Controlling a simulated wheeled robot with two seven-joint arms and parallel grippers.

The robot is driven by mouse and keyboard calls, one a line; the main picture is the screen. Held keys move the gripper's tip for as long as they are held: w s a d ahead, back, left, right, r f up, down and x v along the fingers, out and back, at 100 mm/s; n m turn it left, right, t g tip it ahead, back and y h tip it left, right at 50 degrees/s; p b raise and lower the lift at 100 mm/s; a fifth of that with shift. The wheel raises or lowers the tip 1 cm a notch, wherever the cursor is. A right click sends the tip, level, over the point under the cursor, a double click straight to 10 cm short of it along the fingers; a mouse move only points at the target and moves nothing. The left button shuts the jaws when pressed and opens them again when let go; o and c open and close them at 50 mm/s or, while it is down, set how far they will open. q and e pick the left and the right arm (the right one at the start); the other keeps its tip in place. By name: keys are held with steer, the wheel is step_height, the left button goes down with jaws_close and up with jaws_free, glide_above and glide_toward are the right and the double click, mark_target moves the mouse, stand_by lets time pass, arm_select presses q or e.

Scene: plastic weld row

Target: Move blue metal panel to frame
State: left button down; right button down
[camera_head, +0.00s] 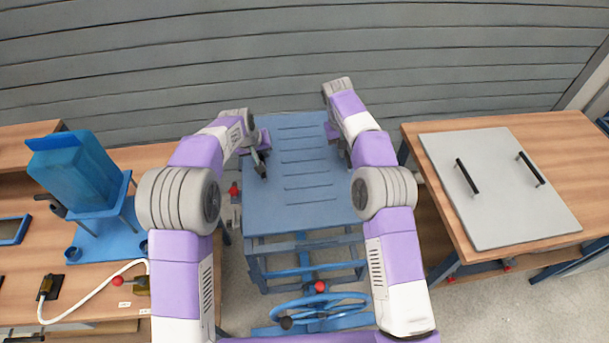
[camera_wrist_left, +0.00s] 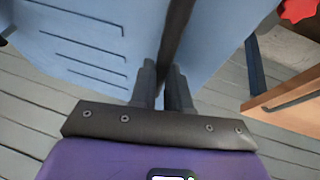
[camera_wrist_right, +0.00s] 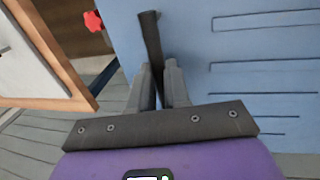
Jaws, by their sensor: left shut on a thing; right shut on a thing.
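The blue metal panel (camera_head: 300,205), with a row of slots, is level over the blue frame (camera_head: 300,244) in the middle of the head view. Whether it rests on the frame or is held just above, I cannot tell. My left gripper (camera_head: 262,168) is at its left side, shut on a black bar handle (camera_wrist_left: 178,35). My right gripper (camera_wrist_right: 160,80) is at its right side, mostly hidden by my arm in the head view, and shut on the other black handle (camera_wrist_right: 151,40).
A wooden table (camera_head: 570,150) on the right bears a grey panel (camera_head: 500,205) with two black handles. A wooden bench (camera_head: 20,290) on the left holds a blue machine (camera_head: 75,170) and a white cable (camera_head: 85,310). A grey slatted wall (camera_head: 300,50) stands behind.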

arm_select(q)
steer(key=shift+f, duration=0.15)
arm_select(e)
steer(key=shift+f, duration=0.2)
